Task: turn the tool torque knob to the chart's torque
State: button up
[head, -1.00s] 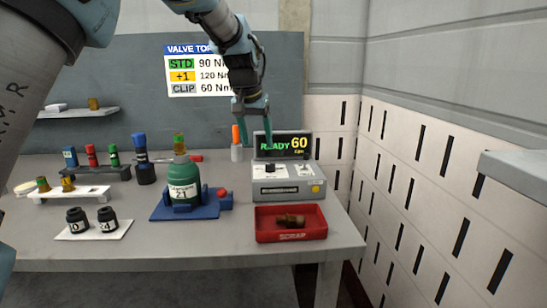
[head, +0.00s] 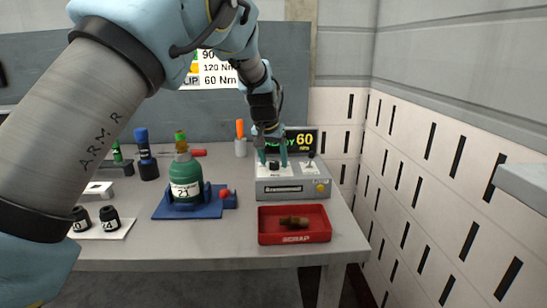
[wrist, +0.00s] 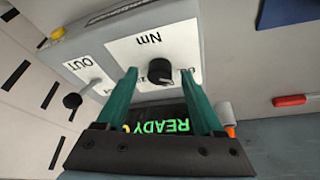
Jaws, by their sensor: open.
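The torque knob (wrist: 160,71) is a black round knob on a white dial plate marked "Nm", on top of a grey control box (head: 290,196). In the head view the knob (head: 274,164) is small and sits between my fingers. My gripper (wrist: 157,77) points down at the box with its green fingers open, one on each side of the knob, with gaps between. The display (head: 302,141) behind the box shows 60; my gripper partly hides its text.
A red scrap tray (head: 294,238) with a brass part stands in front of the box. A green bottle (head: 186,180) sits in a blue holder (head: 208,211) to the left. An orange-handled tool stands behind.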

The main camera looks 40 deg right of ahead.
jog(key=shift+f, duration=0.2)
grip_shut()
dwell(0.5)
